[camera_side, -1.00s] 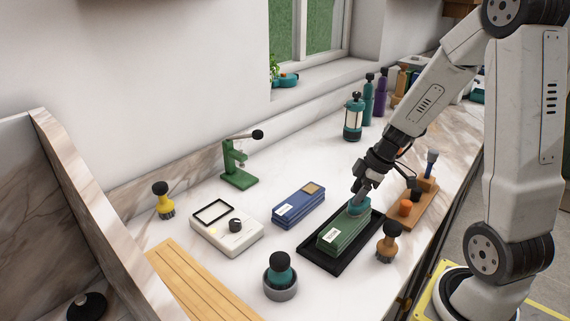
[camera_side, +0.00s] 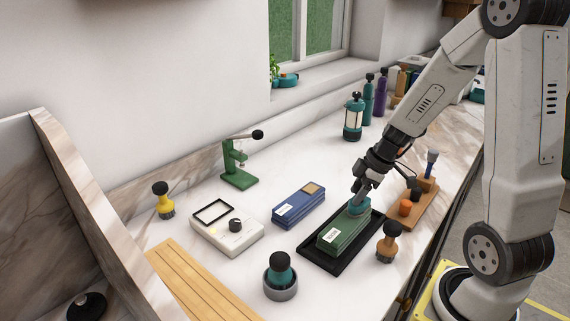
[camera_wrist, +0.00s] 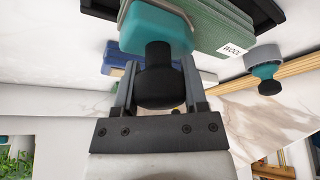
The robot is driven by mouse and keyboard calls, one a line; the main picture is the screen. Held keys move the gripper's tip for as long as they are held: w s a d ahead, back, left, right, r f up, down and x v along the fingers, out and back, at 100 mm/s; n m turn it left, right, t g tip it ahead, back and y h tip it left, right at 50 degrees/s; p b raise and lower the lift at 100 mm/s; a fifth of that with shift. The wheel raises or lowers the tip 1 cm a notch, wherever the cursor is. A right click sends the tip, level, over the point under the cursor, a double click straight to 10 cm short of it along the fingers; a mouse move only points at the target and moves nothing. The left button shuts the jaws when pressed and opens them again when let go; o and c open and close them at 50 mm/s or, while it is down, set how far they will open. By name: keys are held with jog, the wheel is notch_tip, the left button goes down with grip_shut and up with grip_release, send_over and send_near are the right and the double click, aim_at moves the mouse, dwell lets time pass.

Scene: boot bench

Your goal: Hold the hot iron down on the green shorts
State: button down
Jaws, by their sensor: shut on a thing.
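The green shorts (camera_side: 340,234) show as a flat green folded stack with a white label, lying in a black tray (camera_side: 318,264). The wrist view shows the stack (camera_wrist: 215,28) with a label reading "WOOL". The iron (camera_side: 358,207) is a teal body with a black knob. My gripper (camera_side: 361,188) is shut on the knob, one finger on each side, as the wrist view (camera_wrist: 159,75) shows. The iron sits at the far end of the stack and appears to touch its top. Its underside is hidden, so I cannot see the contact itself.
A blue stack (camera_side: 298,207) lies left of the tray. A teal, black-topped piece (camera_side: 281,272) stands in a grey ring in front. A white box (camera_side: 226,236) is further left.

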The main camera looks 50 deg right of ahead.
jog(key=shift+r, duration=0.1)
dwell(0.3)
jog(key=shift+r, duration=3.9)
